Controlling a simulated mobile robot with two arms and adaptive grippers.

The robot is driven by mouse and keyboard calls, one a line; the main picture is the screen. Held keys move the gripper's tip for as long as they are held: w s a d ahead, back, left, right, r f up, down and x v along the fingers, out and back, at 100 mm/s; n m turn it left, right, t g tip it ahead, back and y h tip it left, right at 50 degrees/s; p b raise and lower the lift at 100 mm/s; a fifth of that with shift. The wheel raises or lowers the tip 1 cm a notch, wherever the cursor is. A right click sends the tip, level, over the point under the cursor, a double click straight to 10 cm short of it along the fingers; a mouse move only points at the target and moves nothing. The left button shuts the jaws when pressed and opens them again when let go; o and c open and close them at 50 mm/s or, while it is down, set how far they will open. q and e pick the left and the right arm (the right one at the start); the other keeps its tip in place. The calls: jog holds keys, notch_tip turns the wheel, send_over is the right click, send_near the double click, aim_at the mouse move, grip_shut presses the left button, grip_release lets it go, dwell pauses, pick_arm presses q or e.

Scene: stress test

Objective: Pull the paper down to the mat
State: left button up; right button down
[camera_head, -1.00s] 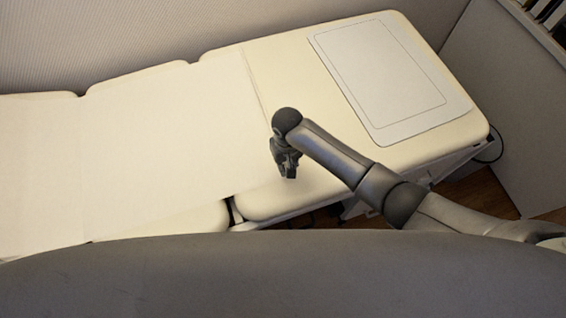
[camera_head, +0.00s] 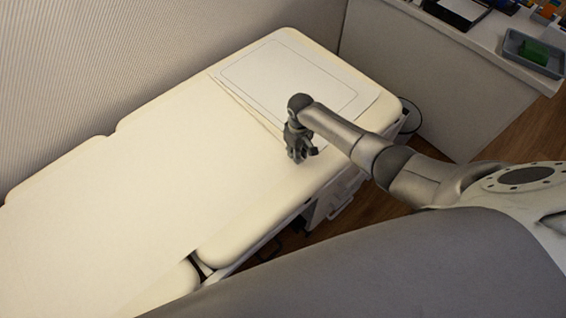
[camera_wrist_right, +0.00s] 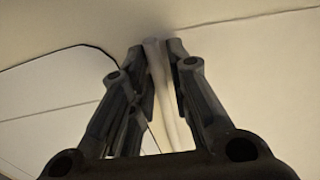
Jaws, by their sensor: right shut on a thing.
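The paper (camera_head: 150,190) is a wide cream-white sheet along the padded table. Its far edge runs close beside the near edge of the mat (camera_head: 285,62), a pale sheet with a thin dark outline at the table's far end. I cannot tell whether they touch or overlap. My right gripper (camera_head: 301,158) is low over the table's right side, near the paper's edge. In the right wrist view, its fingers (camera_wrist_right: 160,45) are shut on a pinched fold of the paper (camera_wrist_right: 158,60). The mat's dark outline (camera_wrist_right: 62,57) shows at left there. My left gripper is not in view.
The padded table (camera_head: 385,105) has its right edge just beyond my right gripper, with a drop to the wooden floor. A ribbed wall (camera_head: 130,60) borders the left side. A counter with a grey tray (camera_head: 530,52) stands at the far right.

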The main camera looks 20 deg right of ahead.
jog(key=shift+w+d, duration=0.3)
jog(key=shift+d, duration=0.4)
jog(key=c, duration=1.4)
grip_release()
jog(key=shift+o, duration=0.2)
notch_tip(320, 180, up, 12)
jog(key=shift+s, duration=0.1)
